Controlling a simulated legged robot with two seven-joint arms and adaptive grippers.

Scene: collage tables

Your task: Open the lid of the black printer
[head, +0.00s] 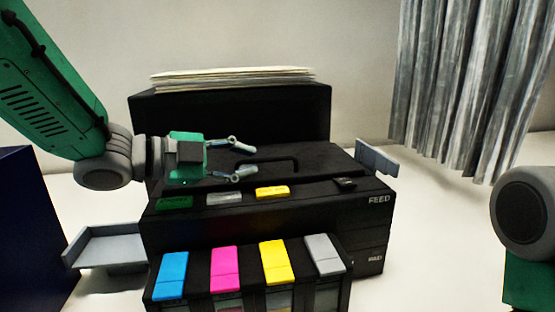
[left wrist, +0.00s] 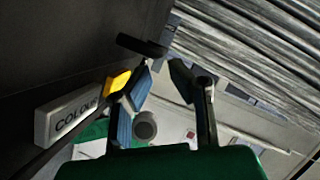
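The black printer (head: 360,222) stands on a pale surface in the middle of the head view. Its lid (head: 318,160) lies flat and looks shut, with a black bar handle (head: 283,159) on top. In the left wrist view the open fingers (left wrist: 163,72) point toward a dark bar, likely the handle (left wrist: 142,45), with no visible grip. My right gripper is out of view.
Paper (head: 235,78) lies on the printer's raised back. Grey trays stick out left (head: 115,247) and right (head: 377,157). Coloured ink tanks (head: 225,262) stand in front. Buttons (head: 272,191) line the front edge. A dark blue box (head: 30,225) stands left; a grey curtain (head: 465,80) hangs right.

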